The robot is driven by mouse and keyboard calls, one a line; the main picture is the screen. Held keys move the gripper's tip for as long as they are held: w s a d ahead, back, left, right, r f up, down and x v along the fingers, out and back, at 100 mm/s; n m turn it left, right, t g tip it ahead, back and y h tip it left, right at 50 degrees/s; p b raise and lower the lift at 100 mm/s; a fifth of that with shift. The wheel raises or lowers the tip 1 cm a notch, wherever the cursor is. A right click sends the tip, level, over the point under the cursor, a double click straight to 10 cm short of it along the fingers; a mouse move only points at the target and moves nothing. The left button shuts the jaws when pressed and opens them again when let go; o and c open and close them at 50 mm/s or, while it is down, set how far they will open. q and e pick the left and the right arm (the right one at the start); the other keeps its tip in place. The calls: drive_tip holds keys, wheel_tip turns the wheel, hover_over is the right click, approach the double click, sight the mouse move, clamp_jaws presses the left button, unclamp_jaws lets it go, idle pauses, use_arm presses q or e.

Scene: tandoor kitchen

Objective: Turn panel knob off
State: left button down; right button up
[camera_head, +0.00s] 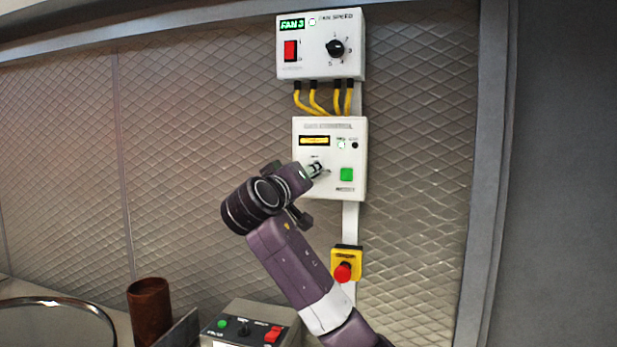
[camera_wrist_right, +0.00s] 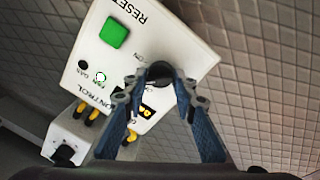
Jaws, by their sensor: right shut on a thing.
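The white gas control panel (camera_head: 355,133) hangs on the quilted metal wall, with an amber display, a lit indicator and a green reset button (camera_head: 346,174). My right gripper (camera_head: 316,169) reaches up to the panel's lower left. In the right wrist view the panel (camera_wrist_right: 150,40) shows turned around, and a dark round knob (camera_wrist_right: 160,72) sits between the fingertips of my right gripper (camera_wrist_right: 166,82), which is shut on it. The gripper hides most of the knob in the head view, so its pointer setting cannot be read. My left gripper is not in view.
Above is a fan speed box (camera_head: 320,70) reading FAN 3, joined by yellow cables (camera_head: 318,98). Below is a red emergency button (camera_head: 343,272) on a yellow box. A control box (camera_head: 247,322), a brown cylinder (camera_head: 150,310) and a round metal rim (camera_head: 60,303) stand lower left.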

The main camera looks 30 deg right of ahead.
drive_tip(key=n+p, duration=0.2)
drive_tip(key=n, duration=0.7)
drive_tip(key=shift+f+t, duration=0.15)
drive_tip(key=shift+t, duration=0.25)
drive_tip(key=shift+f+n+y, duration=0.1)
drive_tip(key=shift+n+y, duration=0.2)
drive_tip(key=shift+n, duration=0.1)
drive_tip(key=o, duration=1.1)
drive_tip(key=shift+o, duration=0.2)
drive_tip(key=shift+a, duration=0.1)
drive_tip(key=v, duration=1.2)
